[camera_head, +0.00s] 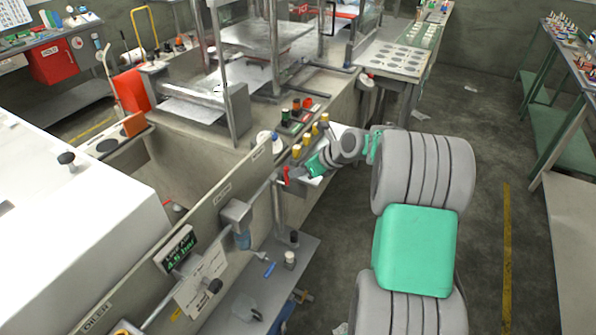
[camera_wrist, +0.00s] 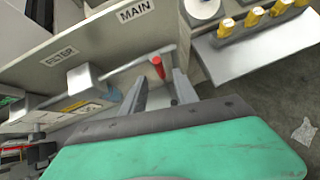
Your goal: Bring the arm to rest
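My gripper (camera_head: 295,174) is at the end of my arm, which reaches left from the grey and green arm links towards the labelled panel. In the wrist view my gripper (camera_wrist: 161,84) has its two grey fingers apart, with a gap between them. A red handle (camera_wrist: 158,68) on the pipe shows at the gap, near the fingertips. I cannot tell whether it touches a finger. In the head view the red handle (camera_head: 286,176) is just left of the gripper. Nothing shows held between the fingers.
The panel (camera_head: 205,222) carries a pipe, a filter unit (camera_head: 237,213) and a pressure display (camera_head: 177,250). Yellow-topped knobs (camera_wrist: 255,17) stand on a tray close to the gripper. A lower shelf (camera_head: 262,290) holds small items. Open floor (camera_head: 485,185) lies to the right.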

